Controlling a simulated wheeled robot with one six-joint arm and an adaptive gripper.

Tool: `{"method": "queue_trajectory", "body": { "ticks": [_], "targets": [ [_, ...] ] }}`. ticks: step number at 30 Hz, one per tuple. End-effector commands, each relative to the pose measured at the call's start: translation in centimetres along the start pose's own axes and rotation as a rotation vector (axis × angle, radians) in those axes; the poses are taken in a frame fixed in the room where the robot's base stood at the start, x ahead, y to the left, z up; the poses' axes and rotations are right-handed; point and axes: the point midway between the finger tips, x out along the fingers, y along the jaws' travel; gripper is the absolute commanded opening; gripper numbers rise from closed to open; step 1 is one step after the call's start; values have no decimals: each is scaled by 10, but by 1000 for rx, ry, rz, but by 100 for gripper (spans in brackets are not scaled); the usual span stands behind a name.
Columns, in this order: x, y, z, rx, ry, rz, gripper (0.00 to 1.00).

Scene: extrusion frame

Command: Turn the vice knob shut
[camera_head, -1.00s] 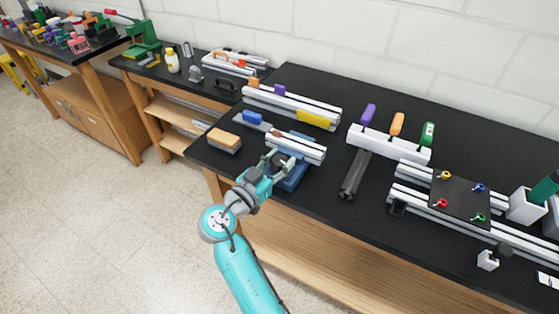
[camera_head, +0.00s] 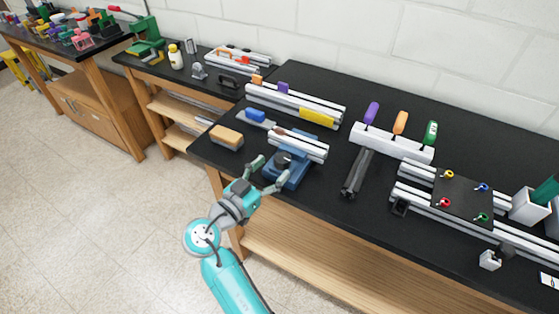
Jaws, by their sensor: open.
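The blue vice (camera_head: 290,174) stands at the front edge of the black bench, with a silver extrusion bar (camera_head: 303,147) lying across its top. The dark round vice knob (camera_head: 283,160) is on the vice's front side, facing my arm. My gripper (camera_head: 269,173) is open, its two fingers spread wide, just in front of the knob. One finger is to the left of the knob and the other is below and right of it. Whether either finger touches the vice, I cannot tell.
A dark bar (camera_head: 357,173) lies to the right, below a white rack (camera_head: 392,142) with coloured handles. A blue-handled tool (camera_head: 256,115) lies behind. Floor in front of the bench is clear.

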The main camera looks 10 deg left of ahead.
Motion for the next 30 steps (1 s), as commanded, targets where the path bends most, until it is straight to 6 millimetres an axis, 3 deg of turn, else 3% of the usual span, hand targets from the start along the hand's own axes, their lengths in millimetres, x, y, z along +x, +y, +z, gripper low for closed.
{"method": "queue_trajectory", "body": {
  "ticks": [6,12,26,30],
  "targets": [
    [-43,-1,0,0,0,-4,70],
    [-65,0,0,-1,0,-1,70],
    [-71,1,1,-1,-1,-1,70],
    [-75,13,6,-4,-3,-37,70]
  ]
}}
